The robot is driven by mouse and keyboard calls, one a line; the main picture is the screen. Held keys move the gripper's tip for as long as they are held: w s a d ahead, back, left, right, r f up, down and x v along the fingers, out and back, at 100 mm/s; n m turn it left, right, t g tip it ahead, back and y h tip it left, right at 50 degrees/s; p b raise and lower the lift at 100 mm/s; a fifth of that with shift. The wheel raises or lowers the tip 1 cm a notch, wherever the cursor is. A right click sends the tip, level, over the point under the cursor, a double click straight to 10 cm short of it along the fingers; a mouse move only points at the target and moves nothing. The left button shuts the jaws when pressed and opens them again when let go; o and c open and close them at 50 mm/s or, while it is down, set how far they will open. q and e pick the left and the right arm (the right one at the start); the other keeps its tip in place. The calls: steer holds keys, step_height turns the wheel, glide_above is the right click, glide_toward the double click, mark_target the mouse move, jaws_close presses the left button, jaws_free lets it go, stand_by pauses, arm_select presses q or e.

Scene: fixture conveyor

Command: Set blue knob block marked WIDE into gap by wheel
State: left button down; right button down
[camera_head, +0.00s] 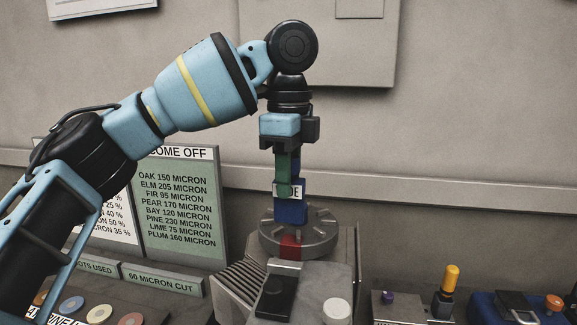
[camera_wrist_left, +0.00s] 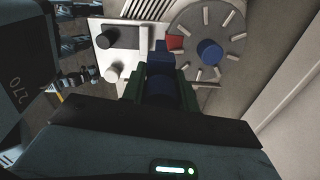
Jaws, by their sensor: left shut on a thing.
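My left gripper (camera_head: 286,184) points down with its green fingers shut on the blue knob block (camera_head: 290,212). The block is upright and has a white label, partly covered by a finger, with only its last letters readable. In the left wrist view the block (camera_wrist_left: 160,86) sits between the fingers (camera_wrist_left: 160,92). The grey slotted wheel (camera_head: 325,236) is just below and behind the block in the head view. A red piece (camera_head: 290,247) is at the wheel's near edge, and it also shows in the left wrist view (camera_wrist_left: 174,43). I cannot tell whether the block touches anything below.
The wheel stands on a grey machine (camera_head: 318,280) with a black part (camera_head: 275,298) and a pale knob (camera_head: 337,311). A green chart (camera_head: 178,205) stands at left. A yellow-handled tool (camera_head: 450,279) and a blue case (camera_head: 505,308) are at right.

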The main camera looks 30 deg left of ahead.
mark_target(288, 221)
arm_select(q)
steer(key=shift+f, duration=2.65)
steer(key=shift+f, duration=0.5)
steer(key=shift+f, duration=0.3)
steer(key=shift+f, duration=1.4)
steer(key=c, duration=1)
jaws_free()
steer(key=shift+r, duration=0.1)
steer(key=shift+r, duration=3.9)
